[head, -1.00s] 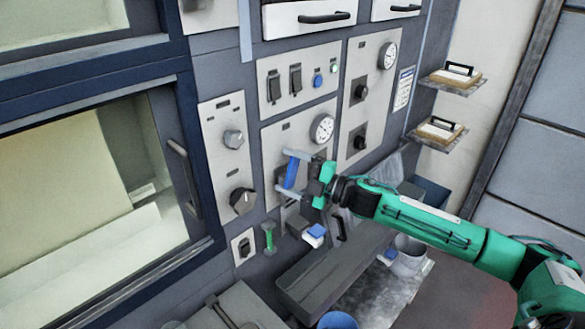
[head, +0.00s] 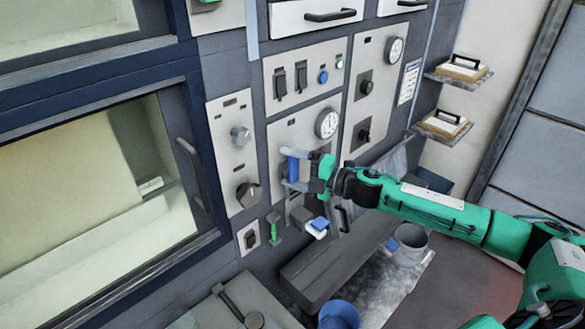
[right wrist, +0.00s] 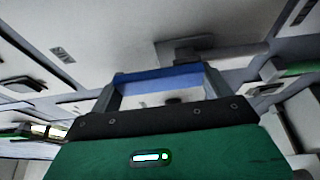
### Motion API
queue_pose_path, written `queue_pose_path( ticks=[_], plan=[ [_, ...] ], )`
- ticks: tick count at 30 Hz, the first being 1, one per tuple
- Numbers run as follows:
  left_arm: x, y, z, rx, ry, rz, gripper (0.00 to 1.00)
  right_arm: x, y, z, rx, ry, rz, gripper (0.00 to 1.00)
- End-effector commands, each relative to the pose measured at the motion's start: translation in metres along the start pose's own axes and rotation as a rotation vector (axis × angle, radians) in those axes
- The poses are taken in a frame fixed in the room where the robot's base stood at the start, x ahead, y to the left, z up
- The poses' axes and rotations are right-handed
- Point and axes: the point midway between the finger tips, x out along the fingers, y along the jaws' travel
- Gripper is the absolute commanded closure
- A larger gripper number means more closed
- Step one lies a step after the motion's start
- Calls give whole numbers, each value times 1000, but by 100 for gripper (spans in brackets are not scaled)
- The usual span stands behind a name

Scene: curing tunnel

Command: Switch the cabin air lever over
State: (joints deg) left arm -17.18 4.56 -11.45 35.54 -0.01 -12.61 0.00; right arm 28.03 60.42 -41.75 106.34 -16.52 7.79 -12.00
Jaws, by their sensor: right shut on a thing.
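The blue lever handle (head: 293,168) is on a light grey control panel (head: 283,136), below a round dial gauge (head: 327,123). My right gripper (head: 291,169) is at this panel, with one finger above the blue handle and one below it. It is shut on the handle. In the right wrist view the blue handle (right wrist: 165,77) spans between the two grey fingers, close to the dark palm. The lever's base is mostly hidden by the gripper. My left gripper is not in view.
Left of the lever is a panel with two knobs (head: 247,193), and beyond it a cabin window with a dark door handle (head: 187,147). A green-handled switch (head: 274,229) and a blue-topped block (head: 319,225) are below. A dark ledge (head: 325,270) and bucket (head: 410,245) lie lower right.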

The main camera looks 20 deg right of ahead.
Motion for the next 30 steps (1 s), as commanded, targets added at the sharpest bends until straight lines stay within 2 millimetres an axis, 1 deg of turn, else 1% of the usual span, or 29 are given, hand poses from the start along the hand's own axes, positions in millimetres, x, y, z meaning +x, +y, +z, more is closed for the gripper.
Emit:
queue_pose_path(
  ticks=[3, 4, 6, 13, 17, 22, 30],
  plan=[
    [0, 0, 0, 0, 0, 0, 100, 0, -2, 0, -2, 0, -3, 60],
    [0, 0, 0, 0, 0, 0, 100, 0, -2, 0, -2, 0, -3, 13],
    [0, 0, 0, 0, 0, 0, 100, 0, -2, 0, -2, 0, -2, 0],
    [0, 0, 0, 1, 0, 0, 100, 0, -1, 0, -1, 0, -1, 0],
    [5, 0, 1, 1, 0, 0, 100, -6, -3, 0, -1, -1, -2, 0],
    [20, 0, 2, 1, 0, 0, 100, -28, -7, 0, -1, -1, -4, 0],
    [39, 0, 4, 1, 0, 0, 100, -61, -6, 0, -1, 0, -5, 0]
  ],
)
